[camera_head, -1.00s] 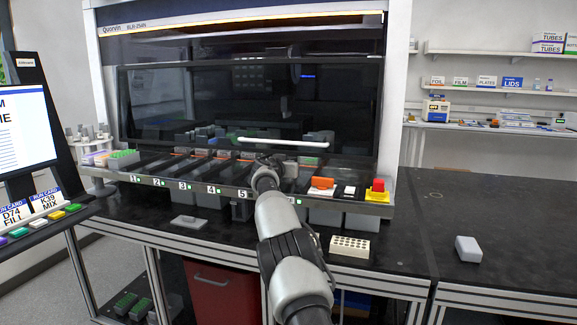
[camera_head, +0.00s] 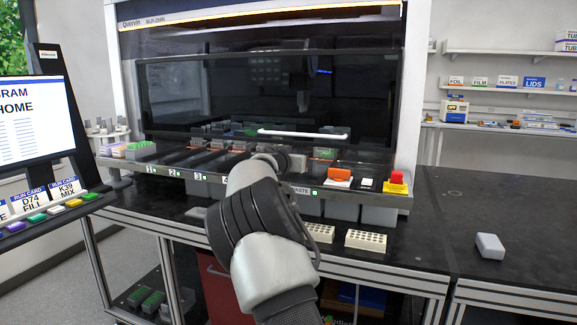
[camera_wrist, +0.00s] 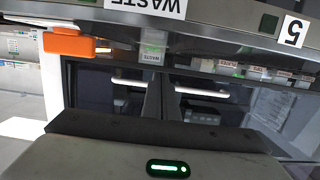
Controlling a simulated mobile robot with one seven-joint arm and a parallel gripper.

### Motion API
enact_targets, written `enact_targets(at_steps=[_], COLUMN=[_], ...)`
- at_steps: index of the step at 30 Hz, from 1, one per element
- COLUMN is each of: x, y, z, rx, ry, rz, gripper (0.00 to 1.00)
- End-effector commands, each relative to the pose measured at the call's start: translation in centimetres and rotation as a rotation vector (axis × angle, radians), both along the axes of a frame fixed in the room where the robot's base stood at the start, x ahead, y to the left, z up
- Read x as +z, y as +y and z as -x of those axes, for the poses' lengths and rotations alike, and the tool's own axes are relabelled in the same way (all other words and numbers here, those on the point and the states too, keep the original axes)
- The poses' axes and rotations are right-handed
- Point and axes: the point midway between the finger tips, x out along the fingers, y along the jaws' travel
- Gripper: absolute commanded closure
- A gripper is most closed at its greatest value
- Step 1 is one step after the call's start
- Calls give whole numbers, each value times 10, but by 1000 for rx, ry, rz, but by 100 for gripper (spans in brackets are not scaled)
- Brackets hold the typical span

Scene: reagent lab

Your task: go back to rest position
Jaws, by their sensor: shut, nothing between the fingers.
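My arm reaches forward from the bottom of the head view to the front of the big lab machine (camera_head: 265,90). My gripper (camera_head: 296,162) is at the far end of the arm, near the machine's front ledge, mostly hidden behind my own wrist. It is shut and holds nothing.
Two cream racks (camera_head: 366,240) stand on the black bench (camera_head: 405,250) right of my arm. A white box (camera_head: 490,246) lies farther right. A red-and-yellow button (camera_head: 397,182) is on the ledge. A monitor (camera_head: 35,120) with coloured buttons stands left. The right bench is mostly clear.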

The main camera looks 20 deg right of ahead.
Motion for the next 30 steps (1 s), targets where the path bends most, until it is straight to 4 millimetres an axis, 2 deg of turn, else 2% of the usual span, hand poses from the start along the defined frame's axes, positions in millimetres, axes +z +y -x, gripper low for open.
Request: enact_targets(at_steps=[1, 4, 12, 19, 22, 23, 26, 28, 30], x=[3, 6, 13, 14, 12, 11, -1, -14, -28], y=[12, 24, 46, 48, 33, 26, -5, -20, -23], z=[9, 26, 57, 65, 78, 86, 126, 165, 206], rx=[6, 4, 2, -3, -29, -43, -100, -129, -133], ry=[2, 2, 1, 2, 17, 27, 90, 160, 243], rz=[2, 1, 1, -2, -31, -47, -135, -214, -293], gripper=[100, 100, 100, 100, 100, 100, 100, 100, 100])
